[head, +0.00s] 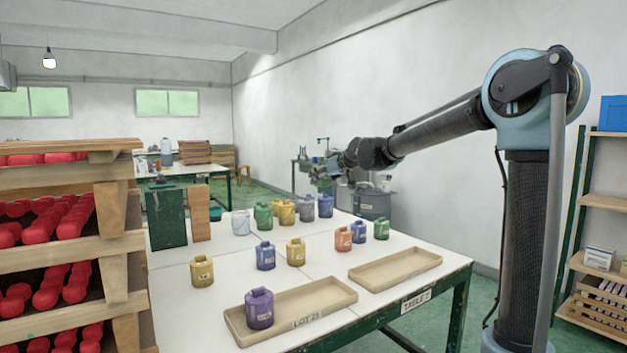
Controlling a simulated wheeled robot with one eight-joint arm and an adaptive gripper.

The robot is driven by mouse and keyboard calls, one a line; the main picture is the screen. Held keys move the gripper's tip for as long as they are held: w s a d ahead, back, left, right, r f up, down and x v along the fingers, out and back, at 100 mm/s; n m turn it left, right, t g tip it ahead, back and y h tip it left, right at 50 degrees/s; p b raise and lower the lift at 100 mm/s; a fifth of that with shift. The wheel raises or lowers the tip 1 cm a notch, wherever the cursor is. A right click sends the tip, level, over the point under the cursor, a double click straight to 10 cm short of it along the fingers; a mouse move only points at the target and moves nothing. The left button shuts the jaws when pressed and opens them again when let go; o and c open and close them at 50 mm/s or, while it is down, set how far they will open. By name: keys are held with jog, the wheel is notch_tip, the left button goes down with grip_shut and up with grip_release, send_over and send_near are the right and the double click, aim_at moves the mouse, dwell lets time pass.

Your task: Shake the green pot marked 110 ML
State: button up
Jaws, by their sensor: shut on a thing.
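My gripper (325,175) is at the end of my outstretched arm, raised above the far part of the white table. It is shut on a small greenish thing (333,164) that looks like a green pot. The arm's end partly hides it, and no mark on it can be read. Two other green pots stand upright on the table: one (263,216) at the back left of the group and one (381,229) at the right. Their labels are too small to read. My gripper is apart from both.
The white table (212,259) also holds yellow, blue, orange and grey pots. A purple pot (259,308) stands in the near wooden tray (319,298). The right tray (395,269) is empty. Racks of red items (70,176) stand at the left. Shelves (608,201) stand at the right.

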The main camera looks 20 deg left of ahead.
jog(key=shift+d, duration=0.5)
jog(key=shift+a, duration=1.75)
